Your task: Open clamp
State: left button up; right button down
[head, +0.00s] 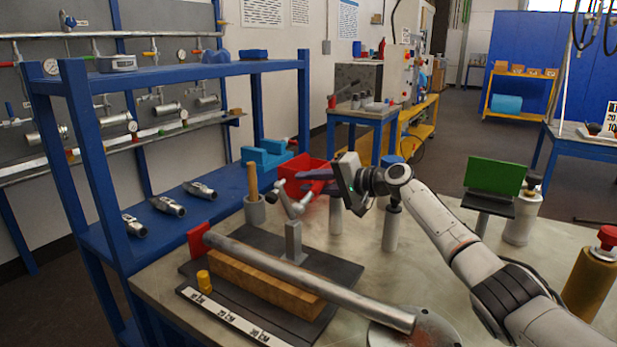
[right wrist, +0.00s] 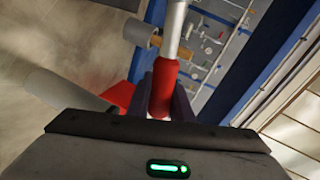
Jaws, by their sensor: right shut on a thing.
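The clamp (head: 293,235) has a grey upright post, silver lever arms at its top and a red-gripped handle. It stands on a dark base plate (head: 345,274) behind a long metal pipe (head: 310,280) that lies along a wooden block (head: 265,284). My right gripper (head: 318,181) reaches in from the right at the clamp's top, its dark fingers pointing left. In the right wrist view its fingers (right wrist: 163,92) are shut on the red handle (right wrist: 162,76), with the silver lever (right wrist: 175,28) running on beyond it. My left gripper is not in view.
A red bin (head: 300,168) stands behind the clamp, and a grey cup with a wooden handle (head: 254,207) to its left. A grey cylinder (head: 391,230) stands below my right forearm. A blue shelf (head: 190,70) borders the left; a round metal flange (head: 385,335) lies in front.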

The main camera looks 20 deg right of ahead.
jog(key=shift+f+m, duration=0.3)
jog(key=shift+f+y, duration=0.1)
jog(key=shift+y, duration=0.2)
jog(key=c, duration=1.6)
grip_release()
